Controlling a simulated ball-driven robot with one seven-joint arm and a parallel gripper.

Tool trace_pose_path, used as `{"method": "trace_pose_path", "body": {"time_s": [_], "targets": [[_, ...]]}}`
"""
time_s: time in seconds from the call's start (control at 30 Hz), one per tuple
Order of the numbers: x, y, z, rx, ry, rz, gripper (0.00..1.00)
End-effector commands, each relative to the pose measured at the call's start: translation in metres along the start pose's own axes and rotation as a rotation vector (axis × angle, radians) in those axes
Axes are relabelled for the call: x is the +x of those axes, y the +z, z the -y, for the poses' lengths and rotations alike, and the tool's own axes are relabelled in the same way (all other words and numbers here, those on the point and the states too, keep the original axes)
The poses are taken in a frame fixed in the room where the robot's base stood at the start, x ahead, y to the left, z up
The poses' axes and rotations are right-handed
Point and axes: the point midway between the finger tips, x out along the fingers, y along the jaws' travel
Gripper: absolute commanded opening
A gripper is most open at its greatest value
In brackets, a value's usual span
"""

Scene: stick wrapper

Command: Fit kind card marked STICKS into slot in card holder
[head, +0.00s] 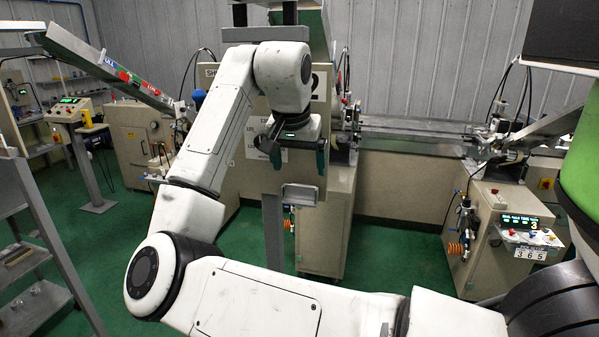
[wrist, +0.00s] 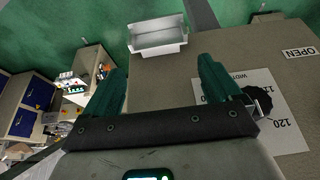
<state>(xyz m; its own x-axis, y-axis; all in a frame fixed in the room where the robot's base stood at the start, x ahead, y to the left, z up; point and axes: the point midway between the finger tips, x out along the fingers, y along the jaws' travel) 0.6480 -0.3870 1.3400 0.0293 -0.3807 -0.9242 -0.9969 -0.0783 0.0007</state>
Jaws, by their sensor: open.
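My gripper (head: 298,158) is open, with its green fingers in front of the beige machine panel. In the wrist view my gripper (wrist: 163,75) shows both fingers spread, with nothing between them. A small open metal holder (head: 300,194) is fixed on the panel just below the fingers in the head view. It also shows in the wrist view (wrist: 158,42), beyond the fingertips, and looks empty. I cannot tell whether it is the card holder. I cannot make out a card marked STICKS in either view.
The beige panel carries a dial (wrist: 255,101) on a white label beside one finger, and an OPEN sign (wrist: 299,53). A slanted chute (head: 110,68) with coloured labels is at upper left. A control cabinet (head: 500,240) stands at right. Green floor lies between.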

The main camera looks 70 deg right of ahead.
Motion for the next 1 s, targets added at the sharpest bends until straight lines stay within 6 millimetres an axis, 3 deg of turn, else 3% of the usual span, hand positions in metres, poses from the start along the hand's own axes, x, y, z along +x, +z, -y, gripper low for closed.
{"method": "trace_pose_path", "body": {"time_s": [0.2,0.4,0.6,1.0], "targets": [[-0.046,0.000,0.000,0.001,-0.005,-0.003,0.91],[-0.077,0.000,0.001,0.000,-0.004,-0.001,0.91],[-0.090,0.000,0.000,0.000,-0.001,-0.001,0.91],[-0.092,0.000,0.000,0.000,0.000,-0.001,0.96]]}}
